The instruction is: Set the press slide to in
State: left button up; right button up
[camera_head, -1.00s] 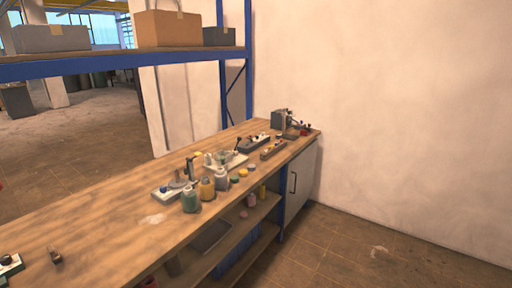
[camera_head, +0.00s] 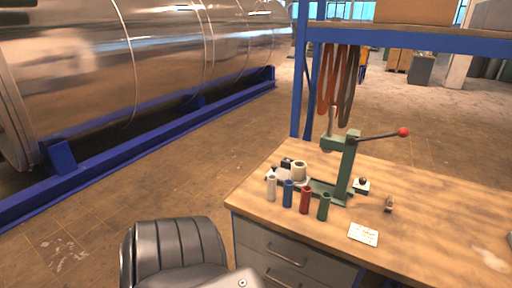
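A green lever press (camera_head: 346,170) stands upright near the left end of the wooden workbench. Its lever (camera_head: 378,136) points right and ends in a red knob (camera_head: 403,132). A green base extends left from the column, behind several small cylinders, and a cream ring-shaped part (camera_head: 299,171) sits by it. I cannot make out the slide's position at this size. A small block with a dark knob (camera_head: 361,185) sits right of the column. Neither of my grippers is in view.
White, blue (camera_head: 288,193), red and green cylinders stand along the bench (camera_head: 420,215) front. A white card (camera_head: 363,234) lies right of them. A black chair (camera_head: 176,250) stands left of the drawers. A blue rack post (camera_head: 299,80) rises behind; a large metal tank (camera_head: 150,60) fills the left.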

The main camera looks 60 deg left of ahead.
aim_at(283, 174)
jog(key=u, duration=1.35)
jog(key=k, duration=0.55)
jog(key=z, duration=0.95)
jog(key=i, duration=0.75)
jog(key=u, duration=0.8)
jog(key=i, duration=0.55)
jog(key=u, duration=0.65)
